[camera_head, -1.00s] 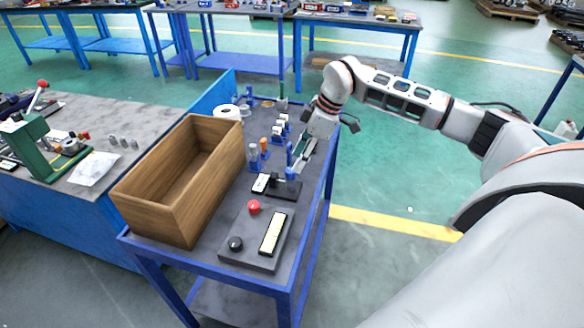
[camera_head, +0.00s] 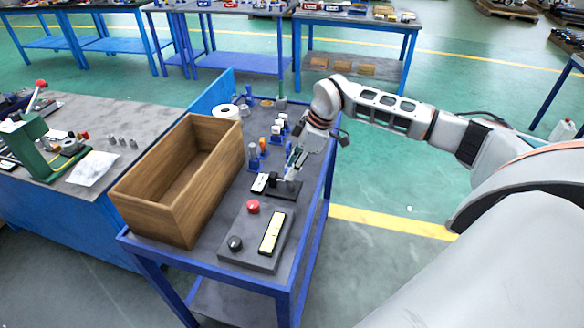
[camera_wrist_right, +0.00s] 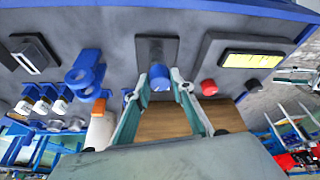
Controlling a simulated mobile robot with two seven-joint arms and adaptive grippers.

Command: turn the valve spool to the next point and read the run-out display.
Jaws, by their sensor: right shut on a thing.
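The valve spool, a blue round-topped part (camera_wrist_right: 160,76), stands upright on a black base (camera_wrist_right: 157,48) in the right wrist view. My right gripper (camera_wrist_right: 160,84) has its two fingers on either side of the spool and is shut on it. In the head view my right gripper (camera_head: 291,172) is over the black base (camera_head: 281,190) and largely hides the spool. No reading is legible. My left gripper is out of view.
An open wooden box (camera_head: 160,205) fills the cart's left side. In front is a grey panel (camera_head: 245,256) with a red button (camera_head: 253,206), black knob (camera_head: 235,243) and lit yellow strip (camera_head: 272,233). Blue holders (camera_head: 254,157) stand close left of the gripper.

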